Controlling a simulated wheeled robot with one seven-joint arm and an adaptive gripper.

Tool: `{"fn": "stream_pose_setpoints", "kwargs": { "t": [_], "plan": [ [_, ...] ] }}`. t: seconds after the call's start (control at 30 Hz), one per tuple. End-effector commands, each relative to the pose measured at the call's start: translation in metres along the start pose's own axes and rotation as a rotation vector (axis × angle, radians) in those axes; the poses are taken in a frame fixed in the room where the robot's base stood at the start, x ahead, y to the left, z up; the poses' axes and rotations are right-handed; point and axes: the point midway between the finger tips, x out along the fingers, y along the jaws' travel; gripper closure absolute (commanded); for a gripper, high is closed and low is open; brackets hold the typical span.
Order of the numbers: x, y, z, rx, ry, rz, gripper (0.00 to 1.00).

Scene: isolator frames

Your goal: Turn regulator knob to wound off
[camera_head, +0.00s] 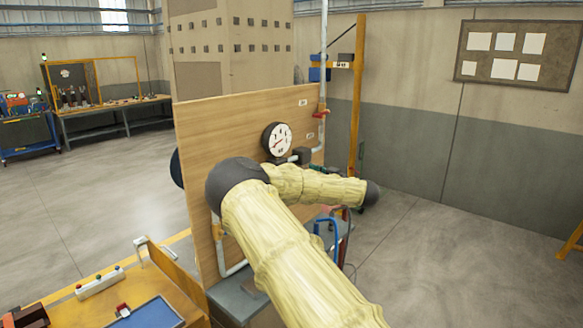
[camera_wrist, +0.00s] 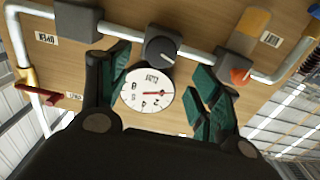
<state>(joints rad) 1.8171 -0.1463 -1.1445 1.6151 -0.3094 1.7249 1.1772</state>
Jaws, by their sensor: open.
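The regulator knob (camera_wrist: 160,50) is a dark round knob with a pale mark on its face, set on a grey pipe in the upper middle of the wrist view. A white dial gauge (camera_wrist: 147,95) with a red needle sits just below it there. The gauge also shows on the wooden panel in the head view (camera_head: 277,139). My gripper (camera_wrist: 162,72) is open, its green-padded fingers apart to either side of the gauge and knob, with nothing between them held. Contact with the knob cannot be seen. In the head view my sleeved arm covers part of the panel.
The wooden panel (camera_wrist: 185,15) carries grey pipes. A red valve handle (camera_wrist: 62,97) is at the left of the wrist view and an orange-red part (camera_wrist: 239,76) at the right. A bench with a blue tray (camera_head: 150,314) stands lower left; open floor (camera_head: 440,260) lies right.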

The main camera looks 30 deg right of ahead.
Motion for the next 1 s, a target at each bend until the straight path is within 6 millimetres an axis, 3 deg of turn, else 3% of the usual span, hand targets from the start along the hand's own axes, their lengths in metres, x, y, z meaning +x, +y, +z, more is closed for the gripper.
{"fn": "stream_pose_setpoints", "kwargs": {
  "t": [0.2,0.43,0.9,1.0],
  "plan": [
    [0.036,0.0,-0.003,0.0,-0.001,-0.002,0.36],
    [0.065,0.0,-0.002,-0.001,-0.001,-0.001,0.36],
    [0.075,0.0,0.0,0.0,0.0,0.002,0.36],
    [0.075,0.0,0.0,0.0,0.0,0.002,0.53]
  ]
}}
